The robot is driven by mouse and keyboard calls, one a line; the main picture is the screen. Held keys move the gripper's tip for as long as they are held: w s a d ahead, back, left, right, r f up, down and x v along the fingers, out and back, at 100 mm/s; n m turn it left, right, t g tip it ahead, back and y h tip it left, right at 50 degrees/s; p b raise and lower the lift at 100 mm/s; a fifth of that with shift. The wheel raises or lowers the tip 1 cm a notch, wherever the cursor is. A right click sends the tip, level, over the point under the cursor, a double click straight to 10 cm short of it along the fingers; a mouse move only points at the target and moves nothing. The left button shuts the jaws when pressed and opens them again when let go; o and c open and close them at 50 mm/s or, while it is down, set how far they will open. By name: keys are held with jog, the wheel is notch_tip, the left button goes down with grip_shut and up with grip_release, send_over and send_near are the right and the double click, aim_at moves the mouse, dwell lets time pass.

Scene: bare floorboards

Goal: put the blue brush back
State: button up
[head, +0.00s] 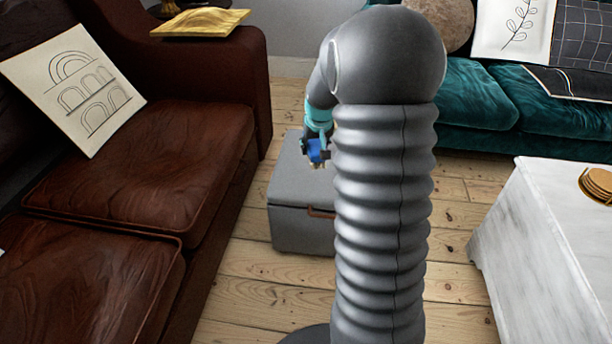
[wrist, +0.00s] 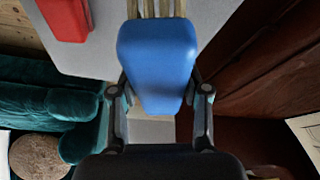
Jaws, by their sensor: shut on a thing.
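The blue brush (wrist: 157,62) fills the middle of the wrist view, with pale bristles or slats at the top edge. My gripper (wrist: 158,96) has a finger on each side of its blue body and is shut on it. In the head view the blue brush (head: 316,150) shows small in my gripper (head: 319,153), over the top of a grey box (head: 290,228). The gap between brush and box top is hard to judge. My own arm hides the right part of the box.
A red object (wrist: 64,14) lies on the grey surface in the wrist view. A brown leather sofa (head: 150,170) stands left, a teal sofa (head: 470,95) behind, and a white marble table (head: 550,230) right. Floorboards (head: 260,290) are bare in front of the box.

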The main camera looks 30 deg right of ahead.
jog(key=s+d, duration=0.2)
jog(key=d, duration=0.6)
jog(key=b, duration=0.1)
send_over(304, 169)
jog(key=s, duration=0.1)
jog(key=f, duration=0.7)
jog(key=shift+s+a, duration=0.1)
jog(key=shift+s, duration=0.1)
jog(key=shift+f+b, duration=0.3)
jog(key=shift+f, duration=1.65)
jog(key=shift+f, duration=0.1)
jog(key=shift+f, duration=0.15)
jog(key=o, duration=1.1)
